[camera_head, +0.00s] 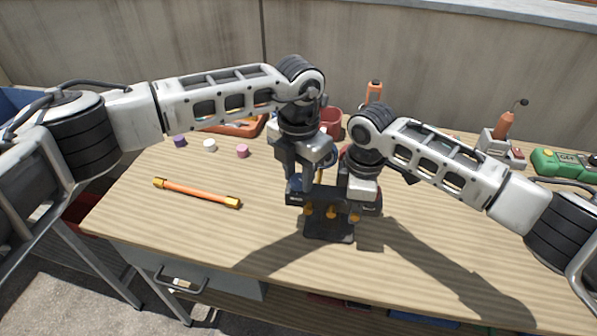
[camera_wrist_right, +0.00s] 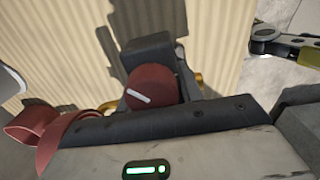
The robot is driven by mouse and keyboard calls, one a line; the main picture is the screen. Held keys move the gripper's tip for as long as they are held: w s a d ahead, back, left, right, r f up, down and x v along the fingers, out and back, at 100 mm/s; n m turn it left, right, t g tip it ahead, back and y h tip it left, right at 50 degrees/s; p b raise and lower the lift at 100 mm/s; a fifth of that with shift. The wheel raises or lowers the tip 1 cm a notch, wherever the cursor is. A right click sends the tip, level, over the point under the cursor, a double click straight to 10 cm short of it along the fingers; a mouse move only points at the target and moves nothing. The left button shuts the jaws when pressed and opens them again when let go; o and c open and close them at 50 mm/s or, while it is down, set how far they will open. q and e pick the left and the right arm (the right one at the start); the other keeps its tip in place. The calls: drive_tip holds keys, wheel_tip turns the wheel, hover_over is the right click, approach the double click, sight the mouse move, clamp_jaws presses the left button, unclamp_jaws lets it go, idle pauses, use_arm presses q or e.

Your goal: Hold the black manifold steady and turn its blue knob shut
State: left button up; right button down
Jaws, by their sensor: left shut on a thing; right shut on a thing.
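The black manifold (camera_head: 330,229) stands upright on the bench with brass fittings along its front. My left gripper (camera_head: 318,182) reaches down onto its top, its fingers shut around the blue knob (camera_head: 322,172), of which only a sliver shows. My right gripper (camera_head: 359,198) is shut at the manifold's right end; its fingertips and exact contact are hidden. In the right wrist view, a dark red knob (camera_wrist_right: 153,87) with a white mark sits in front of the manifold's black block (camera_wrist_right: 150,50), near the gripper's dark edge.
An orange bar (camera_head: 197,193) with yellow ends lies at left. Purple (camera_head: 180,141), white (camera_head: 209,145) and pink (camera_head: 242,151) caps stand behind it. A red cup (camera_head: 331,121), an orange-handled tool (camera_head: 505,125) and a green device (camera_head: 562,163) are at the back. The front left bench is clear.

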sight(299, 178)
use_arm(q)
drive_tip(key=m, duration=0.4)
drive_tip(key=shift+r+m, duration=0.1)
drive_tip(key=shift+m, duration=2.1)
drive_tip(key=o, duration=1)
drive_tip(key=shift+c, duration=0.2)
wheel_tip(299, 178, up, 12)
